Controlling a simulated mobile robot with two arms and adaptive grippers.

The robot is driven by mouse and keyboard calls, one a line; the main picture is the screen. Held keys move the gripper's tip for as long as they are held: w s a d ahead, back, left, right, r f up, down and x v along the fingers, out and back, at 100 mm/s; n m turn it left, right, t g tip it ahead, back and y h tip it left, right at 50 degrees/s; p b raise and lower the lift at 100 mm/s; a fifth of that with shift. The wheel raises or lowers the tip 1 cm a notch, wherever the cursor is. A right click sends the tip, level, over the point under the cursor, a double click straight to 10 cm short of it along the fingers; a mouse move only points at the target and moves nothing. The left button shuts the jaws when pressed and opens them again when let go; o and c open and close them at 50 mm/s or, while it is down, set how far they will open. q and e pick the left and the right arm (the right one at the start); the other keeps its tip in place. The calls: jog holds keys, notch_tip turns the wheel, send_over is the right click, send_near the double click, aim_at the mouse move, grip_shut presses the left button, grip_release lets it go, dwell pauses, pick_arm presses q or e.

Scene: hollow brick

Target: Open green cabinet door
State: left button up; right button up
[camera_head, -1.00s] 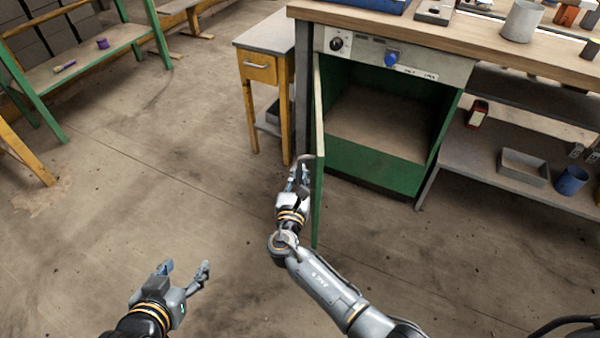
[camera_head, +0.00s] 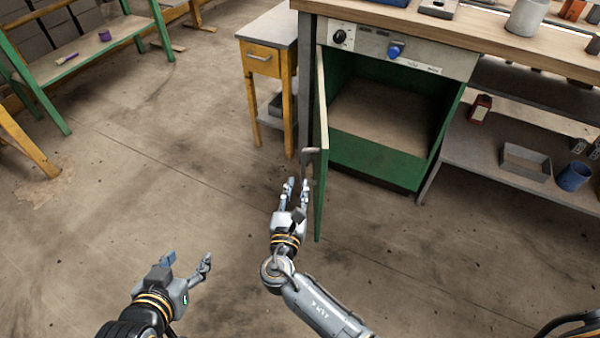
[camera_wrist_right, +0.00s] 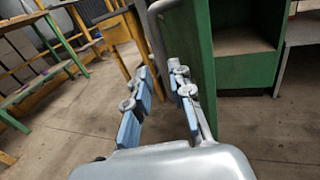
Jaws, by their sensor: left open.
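The green cabinet (camera_head: 380,150) stands under the workbench with its door (camera_head: 320,150) swung wide open, seen nearly edge-on. Its inside shows empty. A grey handle (camera_head: 311,150) is on the door's outer face; it also shows in the right wrist view (camera_wrist_right: 158,8). My right gripper (camera_head: 297,184) is open and empty, just left of the door and nearer to me than the handle, apart from it. In the right wrist view, my right gripper's fingers (camera_wrist_right: 163,100) are spread with the door (camera_wrist_right: 200,60) beside the right finger. My left gripper (camera_head: 190,262) is open and empty above the floor at lower left.
A small yellow-legged table with a drawer (camera_head: 262,62) stands left of the cabinet. A grey shelf (camera_head: 490,160) with a bin (camera_head: 526,160) and a blue cup (camera_head: 574,176) is at right. A green-framed bench (camera_head: 85,45) is at upper left. The floor between is clear.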

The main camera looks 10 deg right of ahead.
jog(key=shift+v, duration=2.4)
